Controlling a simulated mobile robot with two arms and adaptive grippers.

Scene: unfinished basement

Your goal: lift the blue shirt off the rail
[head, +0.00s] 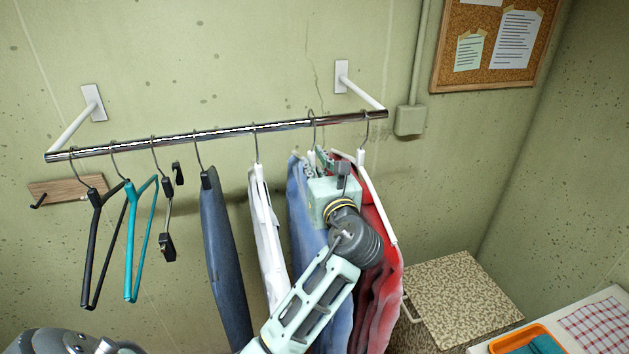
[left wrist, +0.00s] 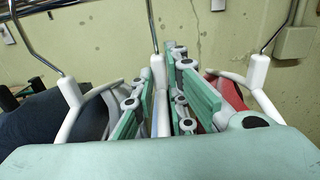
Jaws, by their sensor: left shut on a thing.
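The blue shirt (head: 302,210) hangs on the rail (head: 215,134), between a white garment (head: 268,225) and a red garment (head: 383,285). Its hook is still over the rail. My left gripper (head: 322,160) is up at the shirt's shoulders, just below the rail, and covers part of the shirt. In the left wrist view, the left gripper's green fingers (left wrist: 158,105) are shut around the white neck of the shirt's hanger (left wrist: 157,72). Most of the shirt is hidden there. My right gripper is not in view.
The red garment's white hanger (head: 375,190) is close on the right of my gripper. A dark blue garment (head: 224,260), a clip hanger (head: 167,215), a teal hanger (head: 130,240) and a black hanger (head: 91,245) hang left. A speckled box (head: 460,295) stands low right.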

